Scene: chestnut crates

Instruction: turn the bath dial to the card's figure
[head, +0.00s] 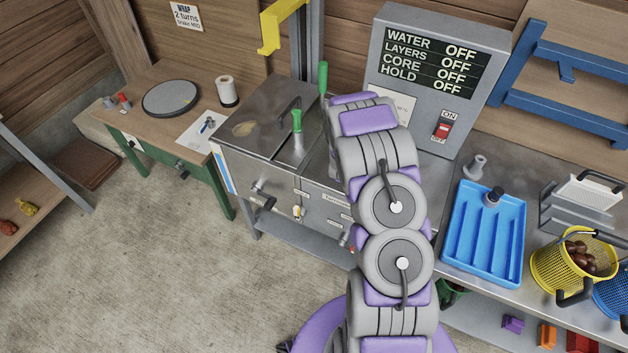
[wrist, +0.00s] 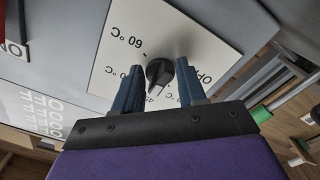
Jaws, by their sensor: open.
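The bath dial is a black knob (wrist: 158,73) on a white plate (wrist: 205,38) in the wrist view. The plate reads "OFF" and "60 °C", upside down in this view; another figure beginning with 4 is partly hidden by my fingers. I cannot tell exactly which mark the knob points at. My gripper (wrist: 156,70) is open, one blue finger on each side of the knob; contact is unclear. In the head view a white plate (head: 404,101) on the grey control box shows beside my arm, which hides my gripper. I cannot make out a card with a temperature.
The control box (head: 470,30) shows WATER, LAYERS, CORE and HOLD all OFF, above a red switch (head: 442,130). A steel bath (head: 262,105) with green-handled tools stands left. A blue tray (head: 487,232) and yellow basket (head: 570,285) are right. A wall sign (head: 186,15) reads "WRAP 2 turns".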

